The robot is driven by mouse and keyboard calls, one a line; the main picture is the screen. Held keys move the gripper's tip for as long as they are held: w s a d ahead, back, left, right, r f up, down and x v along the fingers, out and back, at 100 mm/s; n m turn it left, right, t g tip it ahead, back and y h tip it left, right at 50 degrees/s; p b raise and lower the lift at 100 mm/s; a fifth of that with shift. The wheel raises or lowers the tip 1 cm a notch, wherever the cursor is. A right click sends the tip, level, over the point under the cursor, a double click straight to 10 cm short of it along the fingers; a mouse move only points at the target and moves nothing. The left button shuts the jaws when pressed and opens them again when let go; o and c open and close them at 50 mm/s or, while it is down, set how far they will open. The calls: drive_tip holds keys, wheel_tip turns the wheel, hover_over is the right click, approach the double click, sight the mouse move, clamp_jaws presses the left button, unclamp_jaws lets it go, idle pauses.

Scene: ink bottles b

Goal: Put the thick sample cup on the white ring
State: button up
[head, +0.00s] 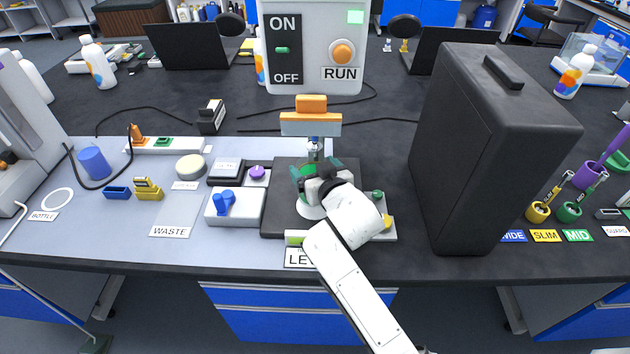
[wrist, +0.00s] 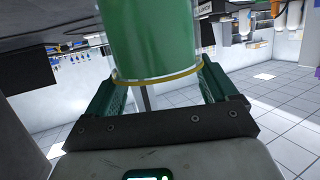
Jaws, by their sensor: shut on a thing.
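My gripper (head: 318,180) is shut on a thick green cylinder, which fills the upper middle of the wrist view (wrist: 153,40) between the two green fingers. It has a yellow band at its near edge. In the head view my gripper and arm hide most of it, over a dark plate at the table's middle. A white ring (head: 57,201) lies flat and empty at the far left, beside a label reading BOTTLE. A blue cylinder (head: 95,163) stands behind the ring. I cannot tell by name which cylinder is the sample cup.
A white round base (head: 311,210) shows under my gripper. A control box (head: 315,45) with a RUN knob stands behind, and a tall black case (head: 490,140) to the right. A white block with blue knobs (head: 235,206) and a yellow piece (head: 148,190) lie between gripper and ring.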

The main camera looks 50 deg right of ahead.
drive_tip(key=shift+f, duration=1.65)
drive_tip(key=shift+f+b, duration=0.2)
drive_tip(key=shift+b, duration=0.1)
drive_tip(key=o, duration=1.7)
drive_tip(key=shift+r, duration=0.15)
drive_tip(key=shift+s+a, duration=0.1)
drive_tip(key=shift+s, duration=0.05)
drive_tip(key=b+v, duration=0.1)
drive_tip(key=v, duration=1)
drive_tip(key=shift+s+a+r, duration=0.2)
drive_tip(key=shift+s, duration=0.1)
